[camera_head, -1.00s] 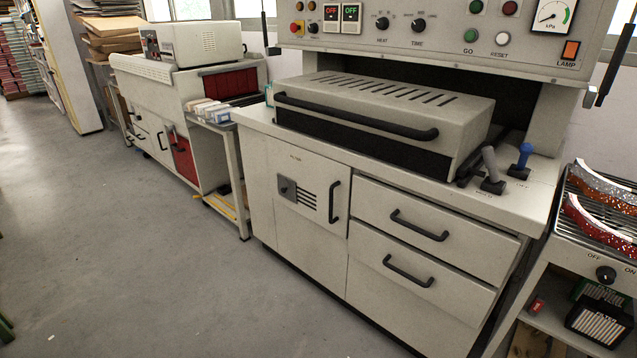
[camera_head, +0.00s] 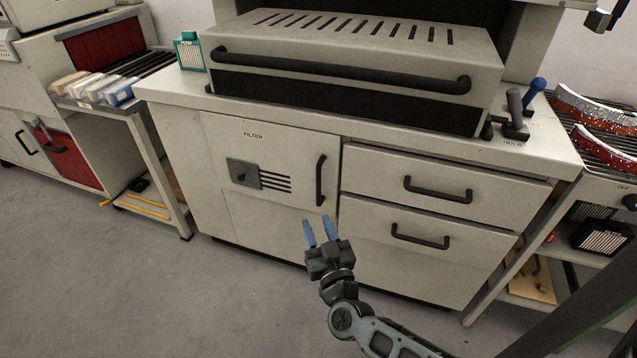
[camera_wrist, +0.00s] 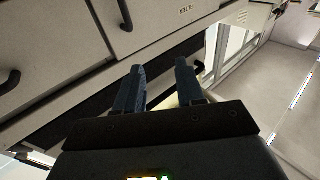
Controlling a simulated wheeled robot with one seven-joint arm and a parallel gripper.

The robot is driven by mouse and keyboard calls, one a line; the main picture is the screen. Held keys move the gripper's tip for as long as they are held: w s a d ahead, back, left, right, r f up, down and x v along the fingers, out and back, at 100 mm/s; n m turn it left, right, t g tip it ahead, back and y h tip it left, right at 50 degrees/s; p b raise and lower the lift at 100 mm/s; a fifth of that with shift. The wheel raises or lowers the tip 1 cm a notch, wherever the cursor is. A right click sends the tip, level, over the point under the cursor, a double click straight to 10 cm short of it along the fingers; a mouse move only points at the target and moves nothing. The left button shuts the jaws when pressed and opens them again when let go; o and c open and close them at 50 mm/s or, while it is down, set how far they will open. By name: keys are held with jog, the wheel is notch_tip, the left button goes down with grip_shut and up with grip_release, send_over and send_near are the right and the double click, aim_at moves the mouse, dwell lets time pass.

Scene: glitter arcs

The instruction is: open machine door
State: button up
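The machine's filter door (camera_head: 268,165) is a pale panel marked FILTER at the left of the cabinet front, and it looks shut. It has a black vertical handle (camera_head: 321,180) at its right edge and a square latch with slots (camera_head: 244,174) in its middle. My gripper (camera_head: 320,232) has two blue fingers, open and empty, just below the door handle and in front of the cabinet. In the wrist view the gripper (camera_wrist: 160,82) is open with nothing between its fingers; the FILTER label (camera_wrist: 187,8) shows beyond them, with a dark handle (camera_wrist: 124,14) nearby.
Two drawers with black handles (camera_head: 437,190) (camera_head: 420,237) are right of the door. A hood with a long bar handle (camera_head: 340,72) sits on the worktop, beside a green filter box (camera_head: 188,52). A shelf stand (camera_head: 158,165) is at left. The floor (camera_head: 100,290) in front is clear.

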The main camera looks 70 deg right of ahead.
aim_at(318, 182)
jog(key=shift+w+d+f+m+g+h+b, duration=0.6)
jog(key=shift+w+d+g, duration=0.75)
jog(key=shift+d, duration=1.85)
jog(key=shift+w+d+f+m+g+h+b, duration=0.3)
jog(key=shift+w+d+f+m+g, duration=0.75)
jog(key=shift+d, duration=2.1)
jog(key=shift+w+d+f+m+g+h+b, duration=0.45)
jog(key=shift+w+d+m+g, duration=0.85)
jog(key=shift+d, duration=1.9)
jog(key=shift+w+r+n, duration=0.1)
jog(key=shift+w+n, duration=0.25)
jog(key=shift+w, duration=0.05)
jog(key=shift+c, duration=0.5)
grip_shut()
